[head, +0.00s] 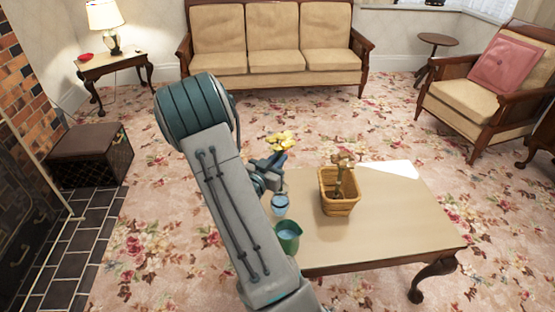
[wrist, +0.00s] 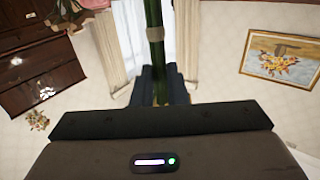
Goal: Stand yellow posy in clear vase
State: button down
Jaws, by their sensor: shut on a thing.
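The yellow posy (head: 281,138) shows its yellow blooms just above my gripper (head: 276,161) in the head view. In the wrist view my gripper (wrist: 161,88) has its two dark fingers shut on the posy's green stems (wrist: 154,40). A small clear, bluish vase (head: 280,205) stands upright on the left part of the coffee table. In the head view my gripper and the posy appear just above the vase; the height between them is hard to judge. The lower stems are hidden in the head view.
A green pitcher (head: 288,236) with bluish contents stands close in front of the vase, partly behind my arm. A wicker basket (head: 341,204) with a brownish plant stands to the right.

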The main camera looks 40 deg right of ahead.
notch_tip(320, 180, down, 8)
jog(key=b, duration=0.7)
jog(key=shift+f, duration=0.2)
dwell(0.6)
jog(key=c, duration=1.4)
grip_release()
jog(key=shift+o, duration=0.2)
jog(key=p+v, duration=0.1)
jog(key=v, duration=1.2)
jog(key=shift+a+p, duration=0.3)
jog(key=shift+a, duration=0.1)
jog(key=shift+s, duration=0.15)
